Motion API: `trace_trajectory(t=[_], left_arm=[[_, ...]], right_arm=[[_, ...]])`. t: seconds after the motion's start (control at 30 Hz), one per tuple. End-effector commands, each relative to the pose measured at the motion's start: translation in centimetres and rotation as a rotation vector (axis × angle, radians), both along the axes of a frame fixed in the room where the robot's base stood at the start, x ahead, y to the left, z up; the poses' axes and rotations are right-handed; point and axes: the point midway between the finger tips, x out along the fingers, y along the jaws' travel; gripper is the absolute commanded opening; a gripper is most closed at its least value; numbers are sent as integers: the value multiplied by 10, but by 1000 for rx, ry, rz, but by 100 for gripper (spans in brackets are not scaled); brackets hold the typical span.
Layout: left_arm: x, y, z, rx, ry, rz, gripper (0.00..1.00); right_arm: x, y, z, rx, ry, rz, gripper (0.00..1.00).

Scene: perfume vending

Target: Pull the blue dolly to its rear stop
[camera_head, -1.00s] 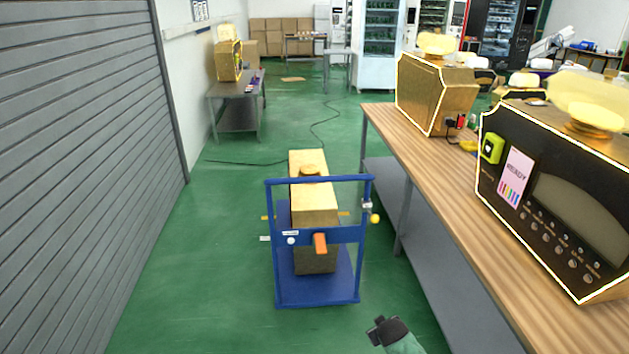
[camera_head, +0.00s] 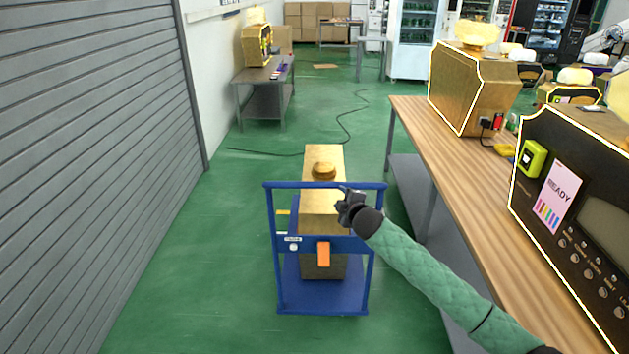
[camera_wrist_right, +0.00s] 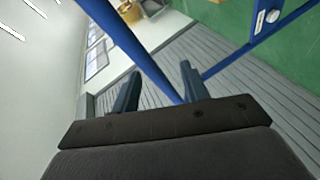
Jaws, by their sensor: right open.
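The blue dolly (camera_head: 320,298) stands on the green floor, its upright blue frame facing me, with a top bar and a lower crossbar. A gold box with a round cap (camera_head: 322,215) stands on it. An orange lever (camera_head: 323,254) sits on the crossbar. My right gripper (camera_head: 350,200) is open at the top bar, right of its middle. In the right wrist view, a blue bar (camera_wrist_right: 140,55) runs to the space between the open fingers (camera_wrist_right: 158,90). I cannot tell whether it lies between them or beyond. My left gripper is not in view.
A wooden-topped bench (camera_head: 455,170) with large gold-and-black machines (camera_head: 575,190) runs along the right. A grey shutter (camera_head: 95,160) closes the left side. A dark cable (camera_head: 345,125) lies on the floor behind the dolly. Floor left of the dolly is clear.

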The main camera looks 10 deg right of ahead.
Motion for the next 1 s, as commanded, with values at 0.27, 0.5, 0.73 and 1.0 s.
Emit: trace_trajectory(t=[0.27, 0.5, 0.73, 1.0], left_arm=[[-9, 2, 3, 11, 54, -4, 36], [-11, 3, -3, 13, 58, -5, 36], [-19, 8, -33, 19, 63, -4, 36], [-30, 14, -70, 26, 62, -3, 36]], right_arm=[[0, 12, 14, -195, -79, 97, 45], [6, 13, 14, -250, -86, 111, 45], [32, 16, 11, -249, -85, 110, 45], [63, 20, 4, -248, -86, 111, 45]])
